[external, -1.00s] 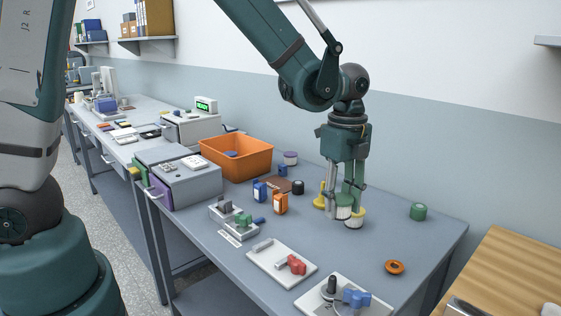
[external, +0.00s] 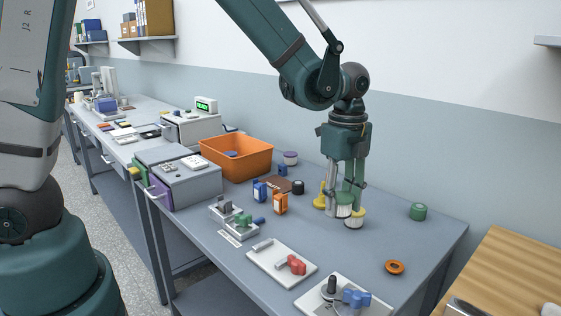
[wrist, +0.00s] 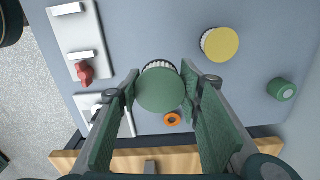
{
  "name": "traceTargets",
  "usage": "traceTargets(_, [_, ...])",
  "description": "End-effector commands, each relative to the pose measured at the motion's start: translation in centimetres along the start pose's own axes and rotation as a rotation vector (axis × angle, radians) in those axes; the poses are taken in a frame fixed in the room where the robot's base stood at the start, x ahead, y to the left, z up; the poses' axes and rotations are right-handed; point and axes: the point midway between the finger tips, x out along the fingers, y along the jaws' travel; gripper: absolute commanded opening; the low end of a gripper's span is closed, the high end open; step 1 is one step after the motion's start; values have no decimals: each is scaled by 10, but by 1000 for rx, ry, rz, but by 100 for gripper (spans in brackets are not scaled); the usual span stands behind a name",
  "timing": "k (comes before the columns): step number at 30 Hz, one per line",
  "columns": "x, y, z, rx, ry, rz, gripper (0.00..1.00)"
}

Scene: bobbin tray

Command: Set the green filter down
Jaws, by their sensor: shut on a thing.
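The green filter (external: 343,210) has a green round cap over a white pleated body. It is upright between the fingers of my gripper (external: 344,198), over the right part of the bench. In the wrist view the green cap (wrist: 160,90) fills the gap between the fingertips of my gripper (wrist: 160,78), which is shut on it. The fingers partly cover it in the external view. I cannot tell whether its base touches the bench.
A green roll (external: 418,211) and an orange ring (external: 395,267) lie further right. An orange bin (external: 237,157) stands behind.

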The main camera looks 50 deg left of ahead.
Motion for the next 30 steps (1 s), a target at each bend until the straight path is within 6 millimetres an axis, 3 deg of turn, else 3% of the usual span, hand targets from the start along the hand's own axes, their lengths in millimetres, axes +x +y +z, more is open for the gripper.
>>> traceTargets(5, [-2, -19, 15, -3, 0, 0, 23])
traceTargets(11, [-5, -57, 46, -2, 0, 0, 23])
traceTargets(20, [-8, -124, 119, 1, 0, 0, 23])
traceTargets(30, [-9, -188, 218, 6, 0, 0, 23])
